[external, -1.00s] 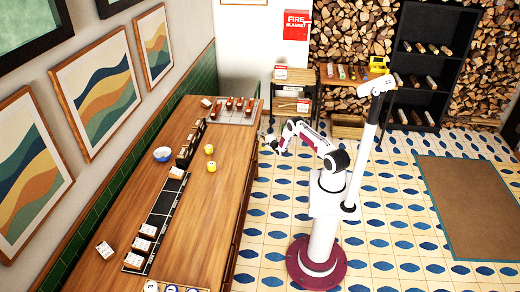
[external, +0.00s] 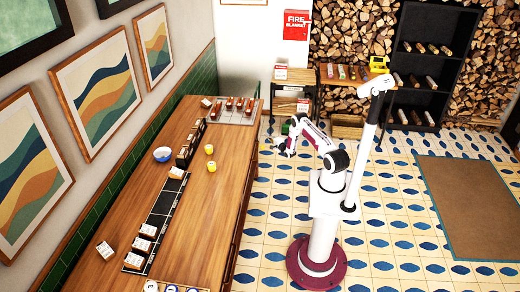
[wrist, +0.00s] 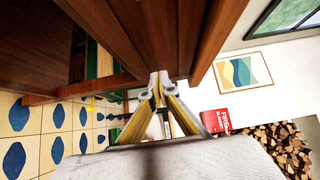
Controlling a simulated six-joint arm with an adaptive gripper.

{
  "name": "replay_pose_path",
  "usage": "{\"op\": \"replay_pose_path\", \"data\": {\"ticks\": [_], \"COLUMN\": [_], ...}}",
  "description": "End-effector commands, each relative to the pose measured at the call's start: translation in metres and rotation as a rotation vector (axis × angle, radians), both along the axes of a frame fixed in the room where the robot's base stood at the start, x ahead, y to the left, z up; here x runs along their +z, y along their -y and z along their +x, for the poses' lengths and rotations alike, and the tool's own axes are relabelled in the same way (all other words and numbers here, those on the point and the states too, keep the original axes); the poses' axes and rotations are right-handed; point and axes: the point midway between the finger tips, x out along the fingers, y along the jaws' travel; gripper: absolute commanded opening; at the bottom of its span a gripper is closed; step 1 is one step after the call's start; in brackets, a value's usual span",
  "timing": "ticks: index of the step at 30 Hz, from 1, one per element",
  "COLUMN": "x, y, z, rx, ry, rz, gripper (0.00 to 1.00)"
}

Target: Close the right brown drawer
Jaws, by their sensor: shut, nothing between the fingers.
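The brown wooden counter (external: 222,195) runs along the left, its front facing my arm. In the external view that front is seen nearly edge-on, so I cannot tell how far any drawer stands out. In the wrist view brown wooden panels (wrist: 130,35) fill the upper middle; I cannot tell for sure which belongs to the right drawer. My gripper (wrist: 160,80) is shut and empty, its fingertips close to the brown wood; contact is unclear. In the external view my gripper (external: 285,151) hangs just right of the counter's front edge.
A small shelf stand (external: 292,75) and a wooden crate (external: 347,127) stand beyond my arm. The counter top carries a blue bowl (external: 162,154), yellow cups (external: 211,167) and several small boxes. The tiled floor right of my arm is clear up to a brown mat (external: 465,210).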

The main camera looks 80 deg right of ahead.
Motion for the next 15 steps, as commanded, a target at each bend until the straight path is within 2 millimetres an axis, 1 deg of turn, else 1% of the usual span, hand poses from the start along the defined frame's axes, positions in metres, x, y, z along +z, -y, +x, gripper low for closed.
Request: {"op": "replay_pose_path", "data": {"ticks": [15], "x": [0.000], "y": [-0.037], "z": [-0.038], "rx": [-0.002], "ry": [-0.001], "rz": [0.001], "gripper": [0.00]}}
